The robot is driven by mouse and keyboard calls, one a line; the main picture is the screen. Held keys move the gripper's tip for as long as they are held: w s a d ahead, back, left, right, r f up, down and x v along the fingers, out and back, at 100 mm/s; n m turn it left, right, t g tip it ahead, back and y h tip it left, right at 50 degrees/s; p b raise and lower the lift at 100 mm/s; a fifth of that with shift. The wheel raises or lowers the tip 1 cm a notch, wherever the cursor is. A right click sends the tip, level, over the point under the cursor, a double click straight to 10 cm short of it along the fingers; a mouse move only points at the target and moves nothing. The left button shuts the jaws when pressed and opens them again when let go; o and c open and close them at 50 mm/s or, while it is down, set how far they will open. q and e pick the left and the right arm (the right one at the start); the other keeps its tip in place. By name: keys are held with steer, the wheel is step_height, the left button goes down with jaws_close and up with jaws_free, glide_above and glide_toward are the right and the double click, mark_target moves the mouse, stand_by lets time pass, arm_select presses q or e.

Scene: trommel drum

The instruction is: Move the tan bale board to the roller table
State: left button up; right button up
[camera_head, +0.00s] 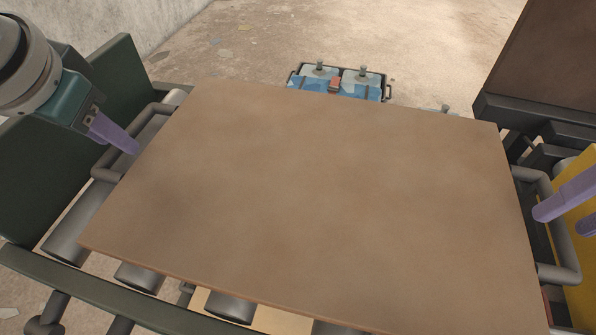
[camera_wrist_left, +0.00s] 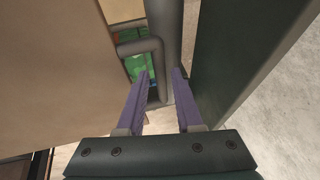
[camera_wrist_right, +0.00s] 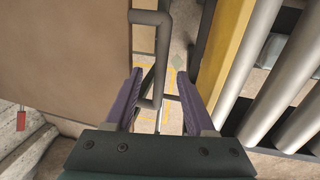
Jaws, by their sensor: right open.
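The tan bale board (camera_head: 320,190) is a wide flat panel lying level over grey rollers, with a grey bar handle at each side. My left gripper (camera_head: 130,145) is at the left handle (camera_head: 108,165). In the left wrist view the fingers (camera_wrist_left: 162,73) are apart, with the handle bar between them. My right gripper (camera_head: 560,220) is at the right handle (camera_head: 574,265). In the right wrist view its fingers (camera_wrist_right: 159,73) are apart on either side of that handle (camera_wrist_right: 161,65). The board hides most of what is below it; whether it touches the rollers is unclear.
A dark green side plate (camera_head: 125,75) and front rail (camera_head: 110,295) frame the rollers (camera_head: 70,225) at left. A yellow frame (camera_wrist_right: 228,50) with more rollers (camera_wrist_right: 262,60) is at right. A dark brown panel (camera_head: 550,60) stands back right. A blue-grey case (camera_head: 375,88) sits behind the board.

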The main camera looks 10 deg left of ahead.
mark_target(563, 221)
arm_select(q)
steer(key=shift+x, duration=1.55)
arm_select(e)
steer(key=shift+a+f, duration=0.15)
steer(key=shift+f, duration=0.65)
steer(key=shift+a+f, duration=0.15)
steer(key=shift+f, duration=0.6)
arm_select(q)
jaws_close()
arm_select(e)
steer(key=c, duration=0.6)
jaws_close()
arm_select(q)
steer(key=shift+r, duration=0.1)
arm_select(e)
steer(key=shift+r, duration=0.15)
